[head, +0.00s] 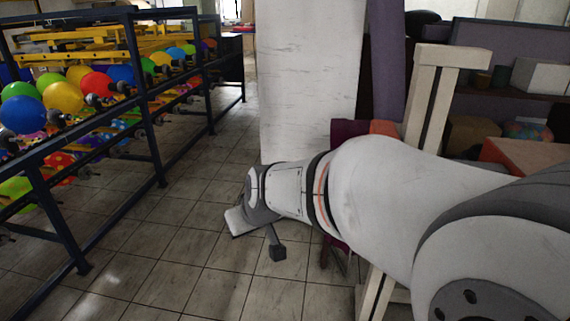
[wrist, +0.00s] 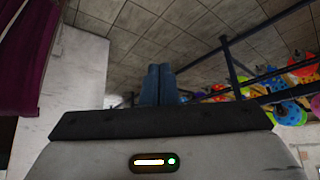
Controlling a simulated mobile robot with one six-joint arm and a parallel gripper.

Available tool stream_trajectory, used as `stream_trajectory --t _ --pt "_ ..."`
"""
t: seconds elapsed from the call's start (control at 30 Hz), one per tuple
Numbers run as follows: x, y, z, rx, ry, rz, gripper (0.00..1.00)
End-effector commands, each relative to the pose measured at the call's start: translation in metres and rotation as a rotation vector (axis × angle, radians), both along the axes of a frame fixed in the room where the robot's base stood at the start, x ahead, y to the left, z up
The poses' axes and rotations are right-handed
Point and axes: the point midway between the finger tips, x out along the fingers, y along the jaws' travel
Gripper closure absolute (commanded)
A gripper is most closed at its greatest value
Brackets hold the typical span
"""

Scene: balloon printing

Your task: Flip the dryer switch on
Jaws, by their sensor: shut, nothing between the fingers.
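My gripper (wrist: 160,68) shows in the wrist view as two dark blue fingers side by side, shut with no gap and nothing between them. In the head view my arm reaches from the right to the middle, and its end hangs over the tiled floor; the fingers cannot be made out there. I cannot make out a dryer or its switch in either view. In both views the gripper is clear of other objects.
A dark metal rack with colourful balloons (head: 62,97) stands at left; its balloons also show at right in the wrist view (wrist: 285,108). A white pillar (head: 308,80) stands behind my arm. A white wooden frame (head: 432,100) and cluttered shelves are at right. Tiled floor (head: 180,235) is clear.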

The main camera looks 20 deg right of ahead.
Motion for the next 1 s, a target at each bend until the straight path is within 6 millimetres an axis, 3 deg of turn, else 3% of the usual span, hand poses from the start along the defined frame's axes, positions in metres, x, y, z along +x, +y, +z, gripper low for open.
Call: stream_trajectory --t 0.03,0.2,0.3,0.43,0.57,0.7,0.83,1.0 --pt "0.035 -0.005 0.0 -0.018 -0.066 0.008 1.0" --pt "0.142 -0.041 0.002 -0.165 -0.317 0.005 1.0" --pt "0.19 -0.082 -0.006 -0.328 -0.4 -0.068 1.0" --pt "0.235 -0.136 -0.025 -0.566 -0.457 -0.157 1.0" --pt "0.255 -0.195 -0.055 -0.848 -0.407 -0.26 1.0" --pt "0.248 -0.248 -0.091 -1.134 -0.249 -0.356 1.0" --pt "0.231 -0.276 -0.118 -1.324 -0.077 -0.412 1.0" --pt "0.214 -0.292 -0.135 -1.444 0.069 -0.443 1.0"
